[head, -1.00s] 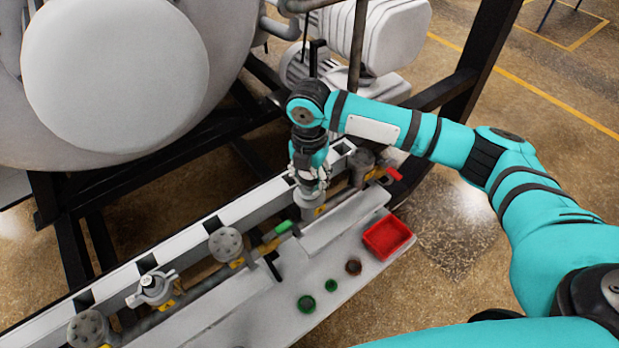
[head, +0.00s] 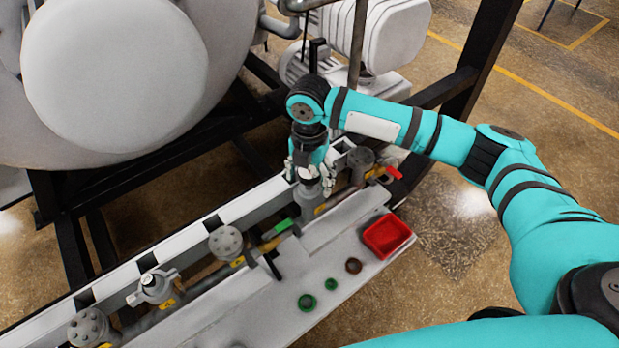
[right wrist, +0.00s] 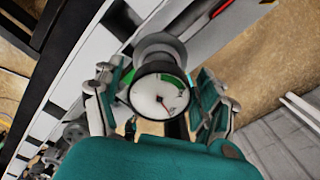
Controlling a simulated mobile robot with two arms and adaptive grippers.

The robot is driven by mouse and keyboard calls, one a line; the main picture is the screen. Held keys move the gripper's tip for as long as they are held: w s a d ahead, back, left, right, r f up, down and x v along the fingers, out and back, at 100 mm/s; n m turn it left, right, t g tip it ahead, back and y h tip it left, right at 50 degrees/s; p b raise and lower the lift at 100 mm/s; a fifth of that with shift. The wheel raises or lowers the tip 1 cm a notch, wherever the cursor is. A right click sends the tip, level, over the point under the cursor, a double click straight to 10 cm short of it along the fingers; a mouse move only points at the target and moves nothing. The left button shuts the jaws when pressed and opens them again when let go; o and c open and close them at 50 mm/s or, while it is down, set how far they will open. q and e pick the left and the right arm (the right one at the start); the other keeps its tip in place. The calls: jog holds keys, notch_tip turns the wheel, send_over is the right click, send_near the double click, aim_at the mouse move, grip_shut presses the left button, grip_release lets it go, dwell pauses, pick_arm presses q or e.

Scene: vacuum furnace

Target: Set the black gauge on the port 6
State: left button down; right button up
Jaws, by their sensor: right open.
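The black gauge (right wrist: 158,92) has a black rim and a white dial with a green band and red needle. In the right wrist view it sits over a round grey port (right wrist: 160,48), apparently resting on it; the joint is hidden. My right gripper (right wrist: 162,98) is open, with one finger on each side of the gauge and gaps visible. In the head view my right gripper (head: 310,181) is above a grey port (head: 310,205) on the pipe row, and the gauge is mostly hidden. I cannot read the port number. My left gripper is out of view.
Along the pipe are a bolted flange (head: 226,242), a clamped port (head: 155,287), a green handle (head: 284,225) and a red handle (head: 385,173). A red tray (head: 387,236), green rings (head: 307,302) and a brown ring (head: 353,266) lie on the grey shelf (head: 275,315).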

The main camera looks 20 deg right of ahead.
notch_tip(320, 180, up, 11)
jog(key=shift+r, duration=0.15)
dwell(0.5)
